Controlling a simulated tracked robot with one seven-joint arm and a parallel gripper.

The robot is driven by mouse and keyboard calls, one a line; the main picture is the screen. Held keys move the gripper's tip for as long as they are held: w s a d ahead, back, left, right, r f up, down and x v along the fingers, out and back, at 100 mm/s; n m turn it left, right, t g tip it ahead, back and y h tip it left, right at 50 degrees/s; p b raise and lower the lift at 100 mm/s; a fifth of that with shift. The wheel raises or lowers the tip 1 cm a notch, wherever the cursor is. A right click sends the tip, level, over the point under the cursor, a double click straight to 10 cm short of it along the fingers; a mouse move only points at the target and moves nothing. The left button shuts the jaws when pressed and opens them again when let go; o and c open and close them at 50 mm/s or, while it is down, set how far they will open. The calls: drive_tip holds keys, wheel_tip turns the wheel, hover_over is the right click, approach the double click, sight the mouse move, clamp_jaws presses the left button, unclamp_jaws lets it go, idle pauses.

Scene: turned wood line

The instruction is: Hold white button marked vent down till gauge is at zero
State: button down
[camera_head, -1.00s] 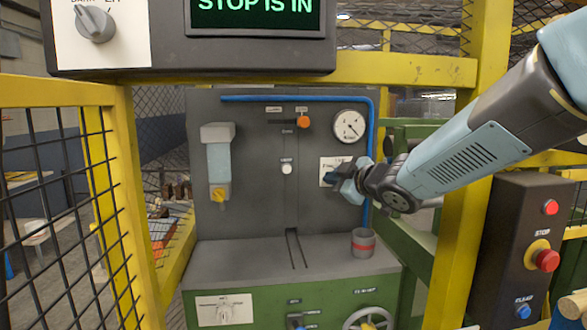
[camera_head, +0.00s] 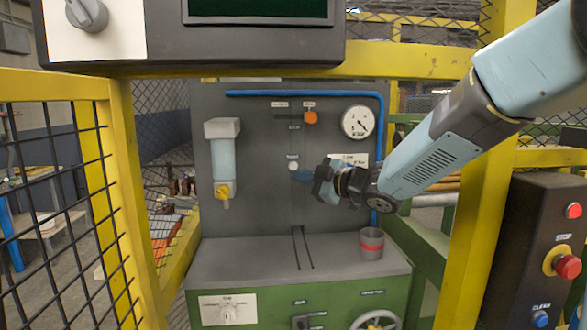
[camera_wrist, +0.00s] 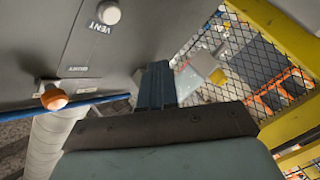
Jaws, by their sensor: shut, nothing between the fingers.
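The white vent button (camera_head: 293,166) is on the upright dark grey panel. In the wrist view the white button (camera_wrist: 108,12) is at the top edge, beside the word VENT. My gripper (camera_head: 303,176) is shut and empty, its blue fingertips just right of and below the button in the head view. In the wrist view my gripper (camera_wrist: 155,85) is apart from the button; contact is not visible. The round white gauge (camera_head: 359,122) is at the panel's upper right. Its needle points to the lower right; the exact reading is too small to tell.
An orange knob (camera_head: 310,117) is above the button, and a blue pipe (camera_head: 300,94) crosses the panel top. A filter bowl (camera_head: 222,160) hangs left. A grey cup (camera_head: 371,244) stands on the ledge. Yellow guard posts (camera_head: 122,180) flank the opening.

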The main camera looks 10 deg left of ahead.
drive_tip(key=w+a, duration=0.1)
drive_tip(key=w, duration=0.6)
drive_tip(key=shift+w+a, duration=0.15)
drive_tip(key=shift+a, duration=0.25)
drive_tip(key=shift+w, duration=0.1)
idle(1.7)
drive_tip(key=shift+w+a, duration=0.1)
drive_tip(key=shift+w, duration=0.2)
drive_tip(key=shift+w+a, duration=0.1)
drive_tip(key=shift+w, duration=0.25)
idle(0.8)
drive_tip(key=shift+s, duration=0.1)
idle(2.2)
drive_tip(key=shift+s+d, duration=0.2)
drive_tip(key=shift+s, duration=0.5)
drive_tip(key=shift+s, duration=0.1)
drive_tip(key=shift+s+d, duration=0.2)
drive_tip(key=shift+s, duration=0.55)
drive_tip(key=shift+s+d, duration=0.2)
drive_tip(key=shift+s, duration=0.6)
drive_tip(key=shift+s+d, duration=0.2)
drive_tip(key=shift+s, duration=0.55)
